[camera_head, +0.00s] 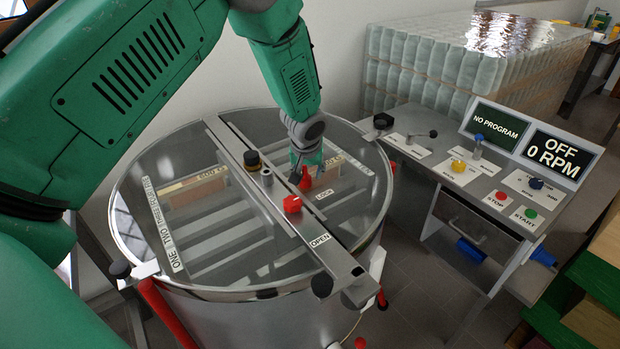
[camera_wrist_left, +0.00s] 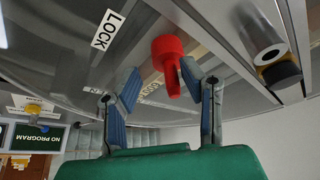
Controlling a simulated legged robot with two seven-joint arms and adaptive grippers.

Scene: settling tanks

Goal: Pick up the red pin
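The red pin (camera_head: 305,183) stands beside the central metal bar of the round tank's lid, near the LOCK label. It also shows in the left wrist view (camera_wrist_left: 168,62), with a wide round part and a narrower end toward my gripper. My left gripper (camera_head: 301,168) is at the pin, partly hiding it in the head view. In the left wrist view my left gripper (camera_wrist_left: 158,72) is open, with blue pads on both sides of the pin's narrow end. The right pad is very close to it; I cannot tell if they touch. My right gripper is out of view.
A control desk (camera_head: 415,178) with buttons and screens stands right of the tank. Wrapped bottle stacks (camera_head: 430,75) stand behind.

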